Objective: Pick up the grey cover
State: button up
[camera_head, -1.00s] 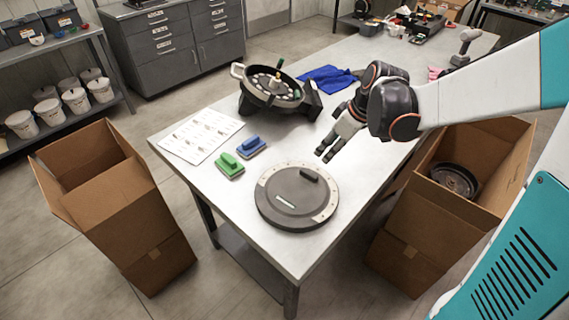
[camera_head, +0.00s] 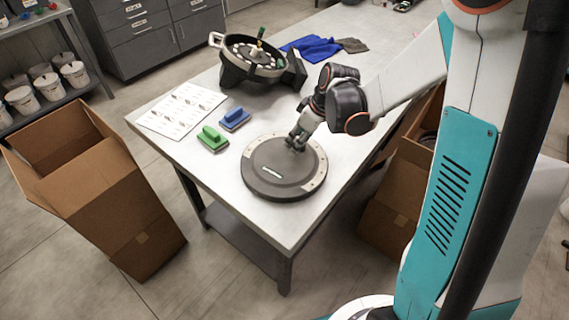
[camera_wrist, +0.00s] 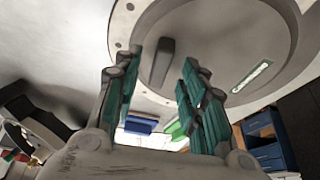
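The grey cover (camera_head: 268,178) is a round dark grey disc with a light rim, lying flat near the front of the table. It fills the top of the wrist view (camera_wrist: 225,35), where its raised bar handle (camera_wrist: 162,62) shows. My gripper (camera_head: 297,143) is at the cover's far side, over the handle, which it hides in the head view. In the wrist view my gripper (camera_wrist: 158,80) is open, with a teal-padded finger on each side of the handle and gaps between. I cannot tell whether the fingertips touch the cover.
Green (camera_head: 212,139) and blue (camera_head: 235,119) brushes lie left of the cover, near a printed sheet (camera_head: 181,110). The seed meter housing (camera_head: 255,63) and a blue cloth (camera_head: 311,46) are farther back. Cardboard boxes stand left (camera_head: 95,190) and right (camera_head: 398,190) of the table.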

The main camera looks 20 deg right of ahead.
jog(key=shift+w+a+f, duration=0.1)
jog(key=shift+w+f, duration=0.1)
jog(key=shift+f, duration=0.3)
grip_shut()
jog(key=shift+r, duration=0.2)
